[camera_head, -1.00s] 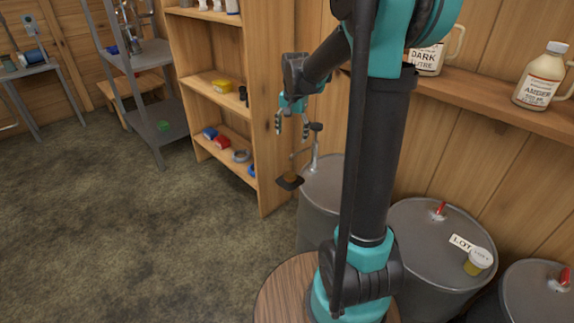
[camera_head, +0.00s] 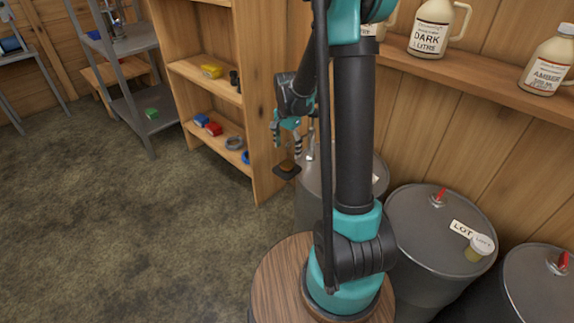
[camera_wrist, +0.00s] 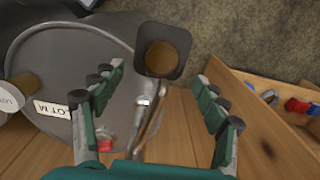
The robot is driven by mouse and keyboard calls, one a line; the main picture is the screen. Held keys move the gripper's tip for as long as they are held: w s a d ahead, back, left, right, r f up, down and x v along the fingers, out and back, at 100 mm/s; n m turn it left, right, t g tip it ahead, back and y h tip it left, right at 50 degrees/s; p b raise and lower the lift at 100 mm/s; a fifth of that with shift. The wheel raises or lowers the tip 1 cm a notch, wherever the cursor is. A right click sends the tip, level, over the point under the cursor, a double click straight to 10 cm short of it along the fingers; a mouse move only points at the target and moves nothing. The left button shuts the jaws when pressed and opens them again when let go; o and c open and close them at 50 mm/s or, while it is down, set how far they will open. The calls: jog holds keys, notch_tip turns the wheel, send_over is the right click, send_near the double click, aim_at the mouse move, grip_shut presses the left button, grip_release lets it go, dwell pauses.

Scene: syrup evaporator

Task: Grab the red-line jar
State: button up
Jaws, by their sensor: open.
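My gripper (camera_head: 288,146) is open and empty, pointing down beside the wooden shelf unit, above a small dark square plate (camera_head: 287,174) with a round amber-brown piece on it. The wrist view shows the plate (camera_wrist: 181,70) beyond and between the open fingers, the amber disc (camera_wrist: 161,58) at its middle. A jar with a white lid and yellowish contents (camera_head: 474,254) stands on the middle drum, away from the gripper. A white-lidded jar (camera_wrist: 26,84) also shows at the left edge of the wrist view. I see no red line on any jar, so cannot tell which is meant.
Grey drums (camera_head: 418,222) with red-handled fittings stand along the wooden wall. A metal rod (camera_wrist: 152,125) rises near the plate. The shelf unit (camera_head: 262,150) is close beside the gripper. Jugs (camera_head: 428,30) stand on the wall shelf. The floor at left is clear.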

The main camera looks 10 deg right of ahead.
aim_at(287, 159)
jog(key=shift+w+f, duration=0.2)
jog(key=shift+f, duration=2.95)
jog(key=shift+c, duration=0.6)
jog(key=c, duration=1.3)
jog(key=shift+c, duration=0.2)
jog(key=shift+r, duration=0.1)
